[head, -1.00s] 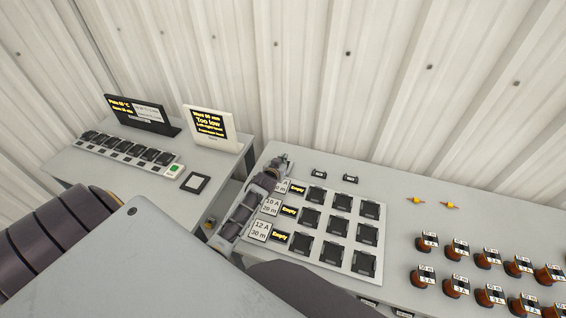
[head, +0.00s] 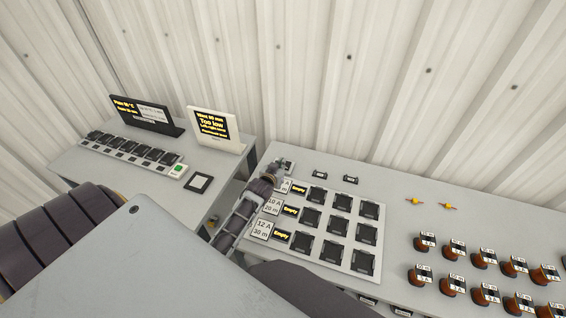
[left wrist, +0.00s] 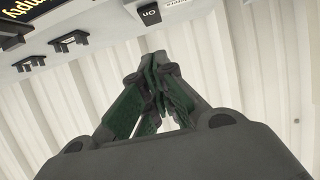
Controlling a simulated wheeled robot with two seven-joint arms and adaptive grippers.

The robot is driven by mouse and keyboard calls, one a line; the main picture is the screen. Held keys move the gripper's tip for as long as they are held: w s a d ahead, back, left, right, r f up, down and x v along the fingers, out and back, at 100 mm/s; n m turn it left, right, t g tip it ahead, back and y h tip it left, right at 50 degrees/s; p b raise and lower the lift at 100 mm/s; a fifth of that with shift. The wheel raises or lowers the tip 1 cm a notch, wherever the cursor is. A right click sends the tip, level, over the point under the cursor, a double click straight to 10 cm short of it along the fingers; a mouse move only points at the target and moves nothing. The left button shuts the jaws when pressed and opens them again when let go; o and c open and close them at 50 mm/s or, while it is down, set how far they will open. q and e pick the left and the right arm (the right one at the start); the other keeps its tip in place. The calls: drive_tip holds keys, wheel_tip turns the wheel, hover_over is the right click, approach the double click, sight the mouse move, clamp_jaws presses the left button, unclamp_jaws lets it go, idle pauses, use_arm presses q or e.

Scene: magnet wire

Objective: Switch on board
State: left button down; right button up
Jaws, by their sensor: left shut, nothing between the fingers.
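The board (head: 374,228) is a pale panel on the right bench, with rows of dark square sockets. Yellow "Empty" displays (head: 291,211) and labels such as "10 A 20 m" (head: 272,206) line its left side. My left gripper (head: 277,174) is at the board's top left corner and partly hides it. In the left wrist view its green-padded fingers (left wrist: 158,75) are shut together with nothing between them. Beyond the tips, at the top, is a dark switch piece marked "On" (left wrist: 149,14); the tips look apart from it. My right gripper is not in view.
Several wire coils (head: 456,248) stand on the right bench, with two small yellow parts (head: 415,201) behind them. The left bench holds a black screen (head: 147,115), a white "Too low" screen (head: 213,127) and a row of dark squares (head: 128,146). A corrugated wall is behind.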

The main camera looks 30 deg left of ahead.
use_arm(q)
drive_tip(key=shift+s+d+r, duration=0.1)
drive_tip(key=shift+s+d, duration=0.1)
drive_tip(key=shift+s, duration=0.65)
drive_tip(key=shift+s+d+r, duration=0.1)
drive_tip(key=shift+s+d, duration=0.1)
drive_tip(key=shift+s, duration=0.65)
drive_tip(key=shift+s+d+r, duration=0.1)
drive_tip(key=shift+s+d, duration=0.1)
drive_tip(key=shift+s, duration=0.65)
drive_tip(key=shift+f, duration=0.1)
